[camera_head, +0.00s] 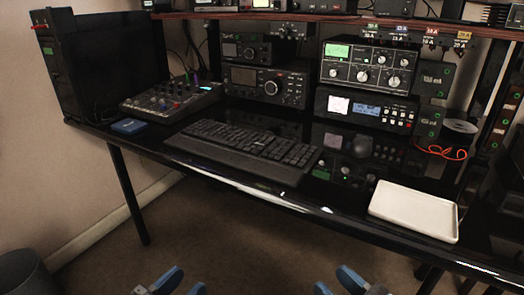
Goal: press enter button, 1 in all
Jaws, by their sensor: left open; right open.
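A black keyboard (245,145) lies on the glossy black desk (215,172), near its front edge. Its single keys are too small to read, so I cannot tell an enter key by its marking. Radio units with small buttons stand behind it, among them a tuner with a blue display (366,110); their button labels are also unreadable. My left gripper (183,284) and my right gripper (337,283) show blue fingertips at the bottom edge. Both are open and empty, in front of the desk and apart from the keyboard.
A white tray (413,211) lies at the desk's front right. A mixer (172,98) and a blue box (128,126) stand at the left. A dark panel with knobs (345,172) is right of the keyboard. A shelf (300,17) overhangs the back. The floor before the desk is clear.

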